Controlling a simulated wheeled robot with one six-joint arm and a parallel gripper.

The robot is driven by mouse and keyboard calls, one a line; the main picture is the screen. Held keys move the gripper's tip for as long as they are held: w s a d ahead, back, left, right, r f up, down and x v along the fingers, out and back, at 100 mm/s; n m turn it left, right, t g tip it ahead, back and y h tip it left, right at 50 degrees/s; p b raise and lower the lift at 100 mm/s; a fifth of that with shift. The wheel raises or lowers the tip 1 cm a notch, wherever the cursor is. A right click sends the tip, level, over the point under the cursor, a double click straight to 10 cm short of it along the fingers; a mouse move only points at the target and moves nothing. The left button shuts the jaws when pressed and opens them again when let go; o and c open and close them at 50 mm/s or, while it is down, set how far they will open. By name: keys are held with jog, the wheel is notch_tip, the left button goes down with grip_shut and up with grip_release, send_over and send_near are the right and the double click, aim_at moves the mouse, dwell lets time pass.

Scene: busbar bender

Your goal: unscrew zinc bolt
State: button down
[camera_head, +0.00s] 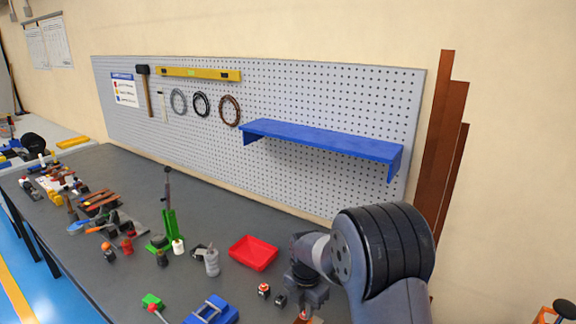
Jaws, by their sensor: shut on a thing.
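My arm comes in from the lower right. My gripper (304,310) points down at the bottom edge of the view, low over the grey bench. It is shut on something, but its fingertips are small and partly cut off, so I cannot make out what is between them. A reddish-brown piece shows just below it at the frame edge. I cannot pick out the zinc bolt; it may be hidden by the gripper or too small to see.
A red tray (253,253) lies left of my gripper. A blue tool (212,310), a grey bottle (211,262) and a green lever tool (168,228) stand further left. A blue shelf (320,138) juts from the pegboard behind. Small dark parts (264,290) lie close to my gripper.

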jog(key=shift+n, duration=1.3)
jog(key=shift+n, duration=0.8)
jog(key=n, duration=0.4)
jog(key=c, duration=1.6)
grip_release()
jog(key=shift+c, duration=0.2)
jog(key=m, duration=0.5)
jog(key=shift+m+b, duration=0.3)
